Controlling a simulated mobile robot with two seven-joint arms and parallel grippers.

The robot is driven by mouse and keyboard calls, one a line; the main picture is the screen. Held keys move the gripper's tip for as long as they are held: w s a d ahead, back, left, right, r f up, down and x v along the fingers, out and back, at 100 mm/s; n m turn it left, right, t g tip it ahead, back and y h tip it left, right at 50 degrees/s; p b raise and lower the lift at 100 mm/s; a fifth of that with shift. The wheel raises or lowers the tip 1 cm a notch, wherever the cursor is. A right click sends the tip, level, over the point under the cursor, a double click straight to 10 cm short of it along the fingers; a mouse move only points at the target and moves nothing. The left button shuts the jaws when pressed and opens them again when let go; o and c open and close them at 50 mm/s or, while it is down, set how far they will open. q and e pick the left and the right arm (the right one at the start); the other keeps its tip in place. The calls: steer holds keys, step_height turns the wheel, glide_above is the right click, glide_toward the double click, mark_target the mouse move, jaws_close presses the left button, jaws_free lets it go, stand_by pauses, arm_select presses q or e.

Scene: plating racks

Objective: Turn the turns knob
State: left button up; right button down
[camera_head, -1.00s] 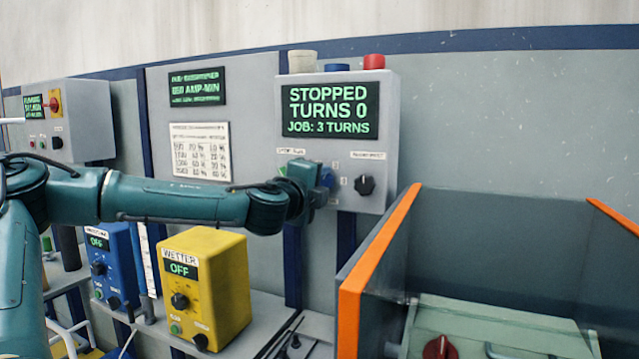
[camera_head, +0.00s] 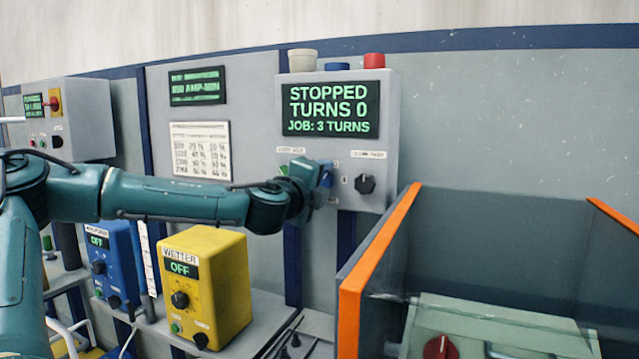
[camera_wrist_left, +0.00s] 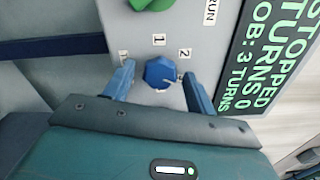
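The control box (camera_head: 300,107) on the wall panel has a screen (camera_head: 331,110) reading "STOPPED, TURNS 0, JOB: 3 TURNS". A blue knob (camera_wrist_left: 160,72) with number labels 1 and 2 near it shows in the left wrist view; in the head view my gripper hides most or all of it. My left gripper (camera_wrist_left: 158,77) is open, one finger on each side of the knob, with a visible gap on both sides. It also shows in the head view (camera_head: 322,179), at the box's lower front. My right gripper is not in view.
A black knob (camera_head: 364,184) sits right of my gripper. A green control (camera_wrist_left: 150,4) is near the blue knob. A yellow wetter box (camera_head: 222,290) and a blue box (camera_head: 122,245) stand below my arm. An orange-edged bin (camera_head: 352,290) is at right.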

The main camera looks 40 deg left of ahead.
arm_select(q)
steer(key=shift+s, duration=0.1)
steer(key=b+v, duration=0.2)
steer(key=v, duration=1.1)
stand_by(0.7)
